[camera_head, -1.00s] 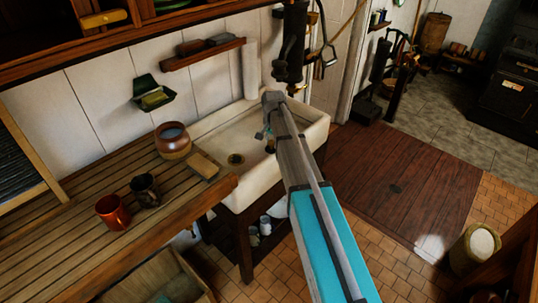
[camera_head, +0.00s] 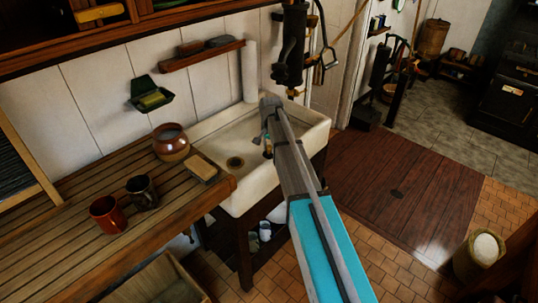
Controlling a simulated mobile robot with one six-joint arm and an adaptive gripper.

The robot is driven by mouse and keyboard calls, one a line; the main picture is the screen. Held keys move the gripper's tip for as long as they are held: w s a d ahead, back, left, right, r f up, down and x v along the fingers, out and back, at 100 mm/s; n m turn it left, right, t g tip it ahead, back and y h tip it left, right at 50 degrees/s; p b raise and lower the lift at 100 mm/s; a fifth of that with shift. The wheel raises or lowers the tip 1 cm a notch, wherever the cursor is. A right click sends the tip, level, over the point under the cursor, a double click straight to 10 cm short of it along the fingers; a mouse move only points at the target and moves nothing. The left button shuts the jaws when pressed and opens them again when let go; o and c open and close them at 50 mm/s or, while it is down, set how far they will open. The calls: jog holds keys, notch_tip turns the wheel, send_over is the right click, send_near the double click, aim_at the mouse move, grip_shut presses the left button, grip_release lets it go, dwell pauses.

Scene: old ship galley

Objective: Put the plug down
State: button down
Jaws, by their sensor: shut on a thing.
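My gripper (camera_head: 267,138) is at the far end of my arm, above the right half of the white sink (camera_head: 308,118). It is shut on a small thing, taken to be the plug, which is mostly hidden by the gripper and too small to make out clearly. The sink's round drain (camera_head: 235,162) lies open in the basin floor, to the left of my gripper. I cannot tell how far the gripper's tip is above the basin floor.
A slatted wooden counter (camera_head: 70,205) adjoins the sink on the left. On it stand a brown pot (camera_head: 171,146), a block (camera_head: 203,168), a red mug (camera_head: 107,214) and a dark mug (camera_head: 142,191). A black pump (camera_head: 289,45) hangs over the sink's back right.

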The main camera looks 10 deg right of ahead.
aim_at(270, 147)
jog(key=shift+f+b, duration=0.85)
jog(key=shift+f, duration=0.35)
jog(key=shift+c, duration=1.9)
grip_release()
notch_tip(270, 147, up, 12)
jog(key=p, duration=1.2)
jog(key=shift+s+d, duration=0.15)
jog(key=s+n, duration=0.7)
jog(key=s, duration=2.2)
jog(key=shift+a+n, duration=0.25)
jog(key=shift+n, duration=0.15)
